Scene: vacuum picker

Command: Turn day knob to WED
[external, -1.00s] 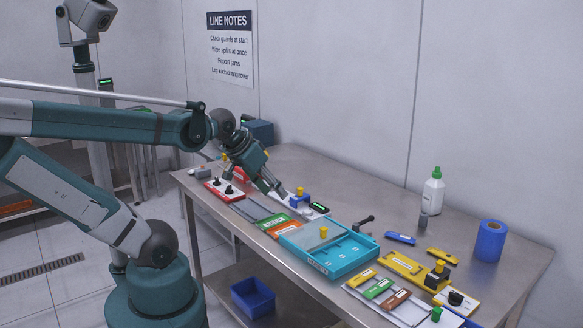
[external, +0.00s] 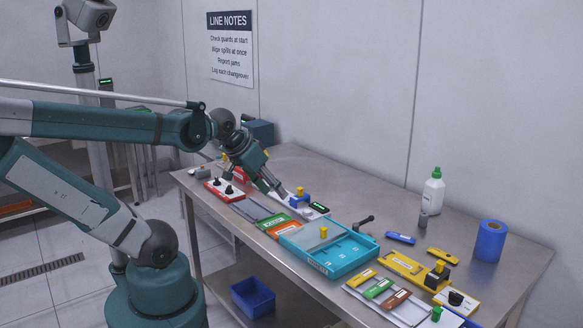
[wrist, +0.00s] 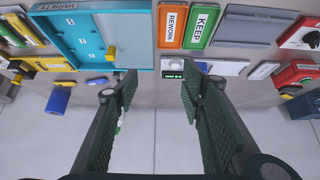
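I cannot read which knob is the day knob. A red panel with black knobs (external: 223,190) lies at the left end of the table; red panels with knobs also show at the right of the wrist view (wrist: 300,75). A white plate with a black knob (external: 456,299) lies at the table's near right. My gripper (external: 275,188) is above the back of the table, beside a white unit with a small green display (external: 319,207). In the wrist view my gripper (wrist: 157,92) has its fingers apart with nothing between them; the display unit (wrist: 172,68) shows beyond the gap.
A turquoise tray (external: 358,262) stands mid-table, with green KEEP (wrist: 202,24) and orange REWORK (wrist: 172,24) plates beside it. A yellow tray (external: 402,267), white bottle (external: 433,192) and blue roll (external: 490,241) are to the right.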

